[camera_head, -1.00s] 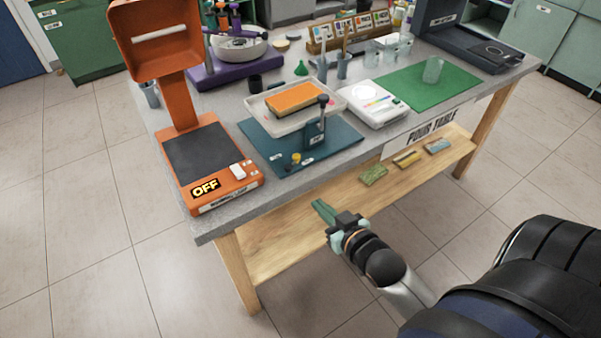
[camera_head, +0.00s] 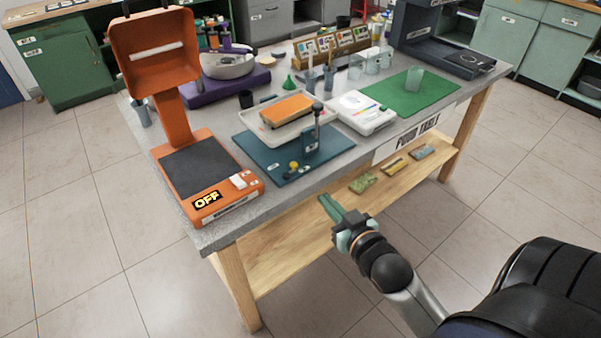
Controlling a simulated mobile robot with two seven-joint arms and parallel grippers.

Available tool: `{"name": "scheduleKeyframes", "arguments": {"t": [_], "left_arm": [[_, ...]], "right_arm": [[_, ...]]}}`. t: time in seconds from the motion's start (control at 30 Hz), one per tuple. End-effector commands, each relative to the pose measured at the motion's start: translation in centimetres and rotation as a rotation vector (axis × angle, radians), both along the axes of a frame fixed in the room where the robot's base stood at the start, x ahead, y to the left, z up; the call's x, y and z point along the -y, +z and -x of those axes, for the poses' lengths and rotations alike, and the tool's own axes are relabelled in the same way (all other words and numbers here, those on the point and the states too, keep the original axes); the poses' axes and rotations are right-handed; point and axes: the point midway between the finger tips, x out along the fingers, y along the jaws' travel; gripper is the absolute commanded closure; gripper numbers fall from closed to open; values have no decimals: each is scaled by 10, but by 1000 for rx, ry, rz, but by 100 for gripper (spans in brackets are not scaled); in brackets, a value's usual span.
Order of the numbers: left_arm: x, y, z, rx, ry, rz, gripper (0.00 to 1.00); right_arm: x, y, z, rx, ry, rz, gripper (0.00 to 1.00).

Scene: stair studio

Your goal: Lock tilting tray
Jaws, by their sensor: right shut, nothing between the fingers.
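The tilting tray (camera_head: 263,127) is a pale shallow tray on a dark teal base board (camera_head: 262,155) near the front of the table. An orange slab (camera_head: 287,109) lies in it. A teal upright block with a dark-knobbed lever (camera_head: 317,120) stands at the tray's front right, and a small yellow knob (camera_head: 293,166) sits on the base's front edge. My right gripper (camera_head: 328,206) is shut and empty, in front of the table edge and below the top, apart from the tray. I cannot tell whether the lever is locked. My left gripper is out of view.
An orange device marked OFF (camera_head: 197,160) stands at the table's left front. A white box (camera_head: 362,112) and green mat (camera_head: 408,97) lie right of the tray. The wooden lower shelf (camera_head: 285,245) holds several small blocks at its right. The floor in front is clear.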

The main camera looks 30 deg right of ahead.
Motion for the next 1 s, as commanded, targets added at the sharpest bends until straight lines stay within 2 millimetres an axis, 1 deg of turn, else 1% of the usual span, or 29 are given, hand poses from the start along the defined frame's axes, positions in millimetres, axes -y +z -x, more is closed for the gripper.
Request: {"name": "scheduleKeyframes", "arguments": {"t": [0.13, 0.27, 0.7, 0.9, 1.0], "left_arm": [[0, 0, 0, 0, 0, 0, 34], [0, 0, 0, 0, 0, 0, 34], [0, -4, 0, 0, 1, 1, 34], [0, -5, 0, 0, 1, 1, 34], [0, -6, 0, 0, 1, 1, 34]], "right_arm": [[0, 0, -5, 2, 1, 0, 100], [2, -3, -19, 4, 1, 1, 100], [12, -20, -96, 2, 0, 1, 100], [16, -26, -123, 1, 1, 0, 100], [17, -28, -131, 0, 1, 0, 100]]}}
